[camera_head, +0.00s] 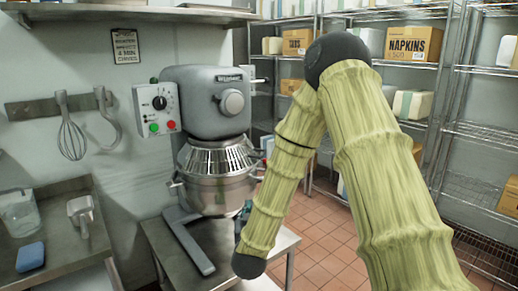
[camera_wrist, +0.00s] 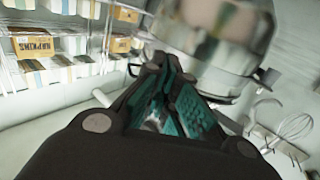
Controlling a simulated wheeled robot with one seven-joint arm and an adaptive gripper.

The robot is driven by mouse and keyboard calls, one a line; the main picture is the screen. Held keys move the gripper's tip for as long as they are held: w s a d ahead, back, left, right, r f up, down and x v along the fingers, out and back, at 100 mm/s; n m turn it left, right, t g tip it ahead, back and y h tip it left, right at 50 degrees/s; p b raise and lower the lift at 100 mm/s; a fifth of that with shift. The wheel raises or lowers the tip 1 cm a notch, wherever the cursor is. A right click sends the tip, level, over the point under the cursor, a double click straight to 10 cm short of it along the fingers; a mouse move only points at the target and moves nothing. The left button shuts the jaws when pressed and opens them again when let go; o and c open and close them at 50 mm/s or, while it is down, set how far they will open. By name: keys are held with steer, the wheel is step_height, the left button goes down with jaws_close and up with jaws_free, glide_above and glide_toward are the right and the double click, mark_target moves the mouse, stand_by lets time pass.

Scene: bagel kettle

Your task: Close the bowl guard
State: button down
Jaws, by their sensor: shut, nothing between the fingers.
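A grey stand mixer (camera_head: 205,103) stands on a metal table. Its bowl guard (camera_head: 217,157), a silver ring of slanted slats, sits between the mixer head and the steel bowl (camera_head: 218,192). Slats show across its front and left; my arm partly hides its right side, so I cannot tell whether it has a gap there. My gripper (camera_head: 245,211) is low, to the right of the bowl, mostly behind my forearm. In the wrist view my gripper (camera_wrist: 168,66) has its teal-padded fingers shut and empty. The blurred bowl (camera_wrist: 218,52) shows beyond them; contact is unclear.
The mixer's legs (camera_head: 188,245) rest on the metal table (camera_head: 165,262). A control box (camera_head: 157,109) is on the mixer's left. A whisk (camera_head: 71,133) and hook (camera_head: 106,118) hang on the wall. Wire shelves (camera_head: 470,130) with boxes stand at right; tiled floor (camera_head: 318,232) is between.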

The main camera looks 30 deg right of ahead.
steer(key=d+r+m+h+p, duration=0.1)
steer(key=d+r+h+p, duration=0.15)
steer(key=r, duration=0.75)
steer(key=p+x, duration=0.3)
steer(key=x, duration=1.1)
steer(key=shift+w, duration=0.25)
steer(key=shift+a, duration=0.1)
